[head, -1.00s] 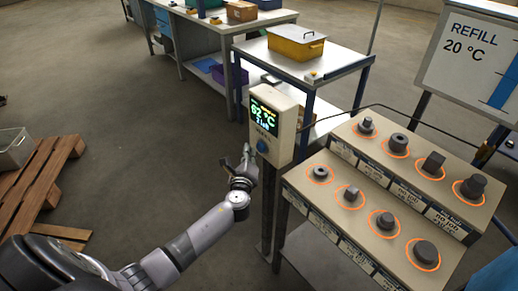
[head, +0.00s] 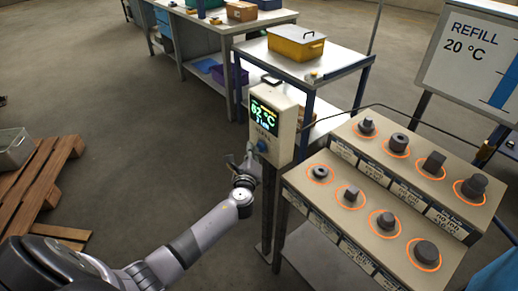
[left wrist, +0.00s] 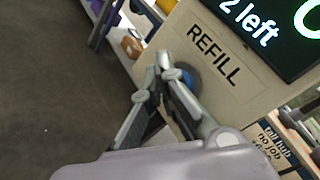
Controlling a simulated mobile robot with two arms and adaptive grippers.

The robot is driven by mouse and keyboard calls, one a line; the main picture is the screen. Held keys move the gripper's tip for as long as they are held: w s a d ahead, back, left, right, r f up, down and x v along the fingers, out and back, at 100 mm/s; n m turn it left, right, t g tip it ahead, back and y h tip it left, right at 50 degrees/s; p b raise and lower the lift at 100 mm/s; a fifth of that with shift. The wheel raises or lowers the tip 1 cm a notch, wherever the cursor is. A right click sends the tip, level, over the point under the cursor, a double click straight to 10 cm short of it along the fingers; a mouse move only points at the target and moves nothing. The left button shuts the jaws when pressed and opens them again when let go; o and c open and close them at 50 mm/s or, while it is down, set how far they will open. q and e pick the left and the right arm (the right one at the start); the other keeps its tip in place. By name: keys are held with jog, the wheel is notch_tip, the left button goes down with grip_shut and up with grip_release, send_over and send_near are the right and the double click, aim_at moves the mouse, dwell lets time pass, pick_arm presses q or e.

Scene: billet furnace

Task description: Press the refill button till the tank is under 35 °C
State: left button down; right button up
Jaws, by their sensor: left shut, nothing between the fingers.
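The refill box (head: 284,128) is a pale box on a post, with a dark display (head: 264,114) that appears to read 62 °C. In the left wrist view its display (left wrist: 285,30) shows "2 left", above the word REFILL. The round blue refill button (head: 262,146) is on the box's front; it also shows in the left wrist view (left wrist: 187,79), partly hidden by my fingers. My left gripper (head: 250,153) is shut and empty, its fingertips (left wrist: 164,64) at the button's left edge. I cannot tell whether they touch it. My right gripper is not in view.
A stepped rack (head: 335,190) with several dark metal parts in glowing orange rings stands right of the post. A sign (head: 470,60) reads REFILL 20 °C. Behind is a table with a yellow box (head: 296,43). A wooden pallet (head: 40,185) lies left; floor between is clear.

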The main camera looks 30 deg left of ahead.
pick_arm(q)
jog(key=shift+w+d, duration=0.15)
jog(key=shift+w, duration=0.2)
dwell(0.3)
dwell(0.4)
jog(key=shift+s+a, duration=0.35)
jog(key=shift+s, duration=0.55)
jog(key=shift+s+a+p, duration=0.2)
jog(key=shift+s+a, duration=0.15)
jog(key=shift+s, duration=0.45)
jog(key=shift+s+a+p, duration=0.15)
jog(key=shift+s+a, duration=0.15)
jog(key=shift+s, duration=0.45)
jog(key=shift+s+a+p, duration=0.2)
jog(key=shift+s+a, duration=0.15)
jog(key=shift+s, duration=0.45)
